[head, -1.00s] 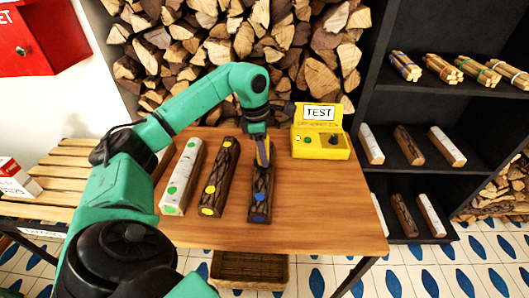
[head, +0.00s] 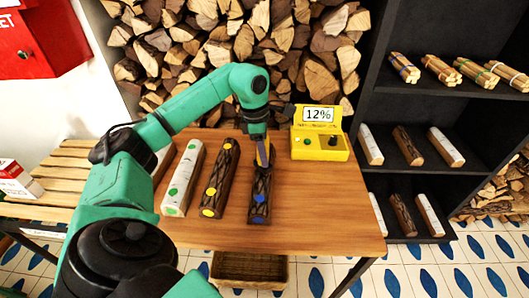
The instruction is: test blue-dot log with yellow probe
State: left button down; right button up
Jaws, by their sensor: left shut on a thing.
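The blue-dot log (head: 260,203) is dark brown with blue dots and lies on the wooden table, rightmost of the logs there. My left gripper (head: 262,148) is above the far part of this log, shut on the yellow probe (head: 263,156). The probe points down at the log's far part; its tip seems to touch the log. The yellow tester (head: 320,143) stands to the right, and its display (head: 318,115) reads 12%. My right gripper is not in view.
A yellow-dot dark log (head: 219,183) and a green-dot white log (head: 183,180) lie to the left. The table (head: 325,205) is clear on the right. A black shelf (head: 405,100) with logs and stick bundles stands at right. A basket (head: 250,268) is below the table.

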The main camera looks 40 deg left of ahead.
pick_arm(q)
notch_tip(320, 180, up, 6)
jog(key=p, duration=0.5)
jog(key=shift+r, duration=0.15)
dwell(1.0)
